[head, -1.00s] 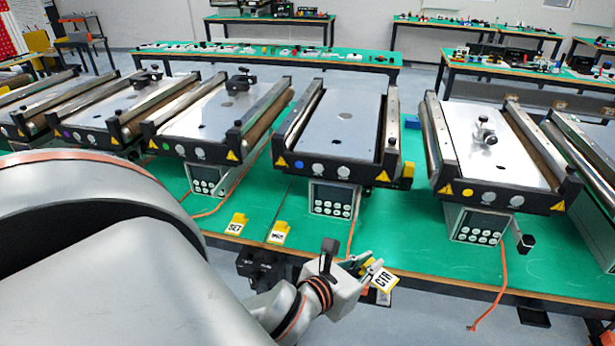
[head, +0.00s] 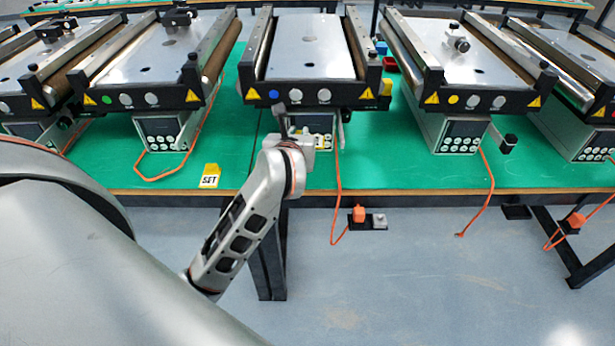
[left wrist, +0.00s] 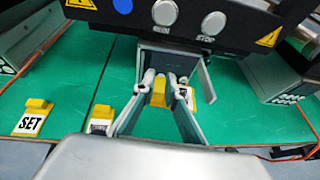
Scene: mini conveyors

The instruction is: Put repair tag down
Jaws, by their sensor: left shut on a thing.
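My left gripper (head: 312,132) is at the front of the middle conveyor, in front of its control box. In the left wrist view its fingers (left wrist: 160,88) are shut on a yellow repair tag (left wrist: 158,94). The lettering of this tag cannot be read. A yellow tag marked SET (head: 209,176) lies on the green table; it also shows in the left wrist view (left wrist: 31,118). Another yellow tag (left wrist: 102,112) lies beside it, partly behind the left finger. A piece of white label and yellow shows beside the right finger; I cannot tell whose it is. My right gripper is not in view.
The middle conveyor (head: 305,50) and its control box (head: 320,138) stand close to the gripper. An orange cable (head: 338,180) hangs over the table's front edge to its right. Green table (head: 385,160) is clear between the middle and right control boxes.

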